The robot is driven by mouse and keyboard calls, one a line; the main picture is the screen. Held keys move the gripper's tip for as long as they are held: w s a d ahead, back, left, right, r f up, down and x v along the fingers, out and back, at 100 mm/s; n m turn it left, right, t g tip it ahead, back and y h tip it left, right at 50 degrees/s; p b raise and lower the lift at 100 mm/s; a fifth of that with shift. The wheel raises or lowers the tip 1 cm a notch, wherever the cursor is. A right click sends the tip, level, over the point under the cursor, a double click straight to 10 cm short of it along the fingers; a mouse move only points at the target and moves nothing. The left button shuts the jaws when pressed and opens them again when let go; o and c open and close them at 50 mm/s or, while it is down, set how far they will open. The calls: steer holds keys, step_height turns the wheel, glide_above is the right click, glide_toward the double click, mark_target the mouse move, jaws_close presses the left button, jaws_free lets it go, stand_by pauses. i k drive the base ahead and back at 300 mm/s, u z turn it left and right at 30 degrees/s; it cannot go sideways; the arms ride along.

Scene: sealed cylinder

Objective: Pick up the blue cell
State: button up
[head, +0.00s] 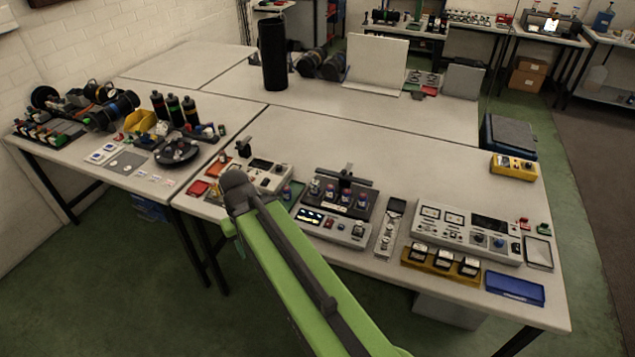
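Several small upright cells stand in a row on a dark holder (376,203) on the near table. A cell with a blue wrap (345,198) is near the middle of the row. Neighbouring cells also show blue, and I cannot tell which one is the blue cell. Another small bluish upright piece (287,193) stands left of the holder, beside my arm. My green arm reaches up from the bottom edge to a dark joint left of the holder. My gripper is not visible beyond that joint.
A white instrument panel (455,236), a yellow rack (440,263) and a blue tray (515,288) fill the table's right front. A tall black cylinder (273,55) stands behind. The table (420,165) is clear behind the holder.

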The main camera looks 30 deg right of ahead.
mark_target(315, 185)
steer(key=u, duration=0.05)
steer(key=i, duration=1)
steer(key=u, duration=0.55)
